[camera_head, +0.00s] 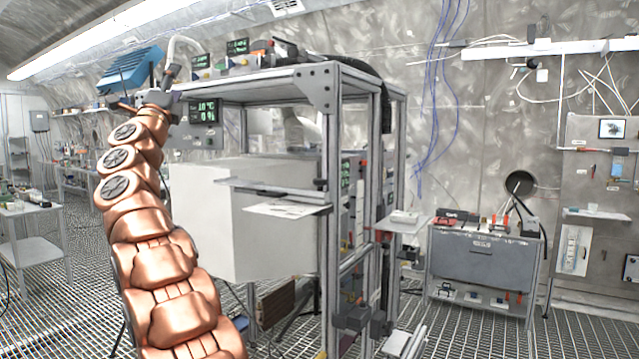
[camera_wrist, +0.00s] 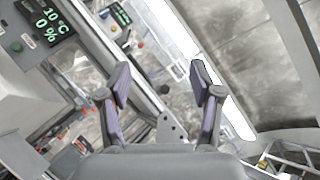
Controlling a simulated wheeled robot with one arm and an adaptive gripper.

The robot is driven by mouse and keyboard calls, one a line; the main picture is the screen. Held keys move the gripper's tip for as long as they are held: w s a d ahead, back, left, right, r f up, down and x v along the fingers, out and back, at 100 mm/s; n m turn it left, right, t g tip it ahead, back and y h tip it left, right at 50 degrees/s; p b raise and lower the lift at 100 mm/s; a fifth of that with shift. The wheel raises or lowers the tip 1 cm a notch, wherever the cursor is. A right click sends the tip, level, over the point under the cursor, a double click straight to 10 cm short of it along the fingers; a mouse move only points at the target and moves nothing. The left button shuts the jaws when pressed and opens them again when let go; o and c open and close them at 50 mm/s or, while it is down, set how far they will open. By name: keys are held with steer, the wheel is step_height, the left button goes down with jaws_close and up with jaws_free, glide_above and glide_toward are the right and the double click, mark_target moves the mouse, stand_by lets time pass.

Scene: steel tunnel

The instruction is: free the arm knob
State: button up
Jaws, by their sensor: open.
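My gripper (camera_wrist: 160,72) is open in the wrist view. Its two fingers stand apart, with nothing between them. Behind them is a grey frame bar with small round parts, one of them a red button (camera_wrist: 141,45). I cannot make out for sure which part is the arm knob. In the head view my copper arm rises at the left to the upper left corner of the metal frame (camera_head: 330,120). The gripper's fingers are too small to tell apart there. A blue box-like thing (camera_head: 130,70) shows at the arm's end.
A display (camera_head: 203,112) hangs on the frame's left side; a display also shows in the wrist view (camera_wrist: 45,28). A large white box (camera_head: 270,220) sits inside the frame. A grey cabinet (camera_head: 485,262) stands at the right.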

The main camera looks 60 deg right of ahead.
mark_target(314, 183)
steer(key=s+d+f+m+g+h, duration=0.2)
steer(key=s+d+f+m+g, duration=0.4)
steer(key=s+d+m+g, duration=0.8)
steer(key=s+d+f+m+g+y, duration=0.1)
steer(key=s+f+m+g+y, duration=0.1)
steer(key=f, duration=0.3)
steer(key=s+d+f+m+g+y, duration=0.2)
steer(key=f+m, duration=0.3)
steer(key=f, duration=0.1)
steer(key=s+d+f+m+g+y, duration=0.2)
steer(key=f+m+g+y, duration=0.1)
steer(key=f, duration=0.3)
steer(key=shift+d+f+m, duration=0.1)
steer(key=shift+d+m, duration=0.05)
steer(key=shift+m, duration=0.25)
steer(key=shift+w+f+p+x, duration=0.1)
steer(key=shift+f+p+x, duration=0.1)
steer(key=shift+x, duration=1.1)
steer(key=shift+w+f+p+x, duration=0.1)
steer(key=shift+f+p+x, duration=0.05)
steer(key=shift+x, duration=1.15)
steer(key=shift+w+f+p+x, duration=0.1)
steer(key=shift+f+p+x, duration=0.1)
steer(key=shift+x, duration=1.05)
steer(key=shift+d, duration=0.15)
steer(key=shift+s, duration=0.1)
steer(key=c, duration=1.1)
steer(key=shift+c, duration=0.3)
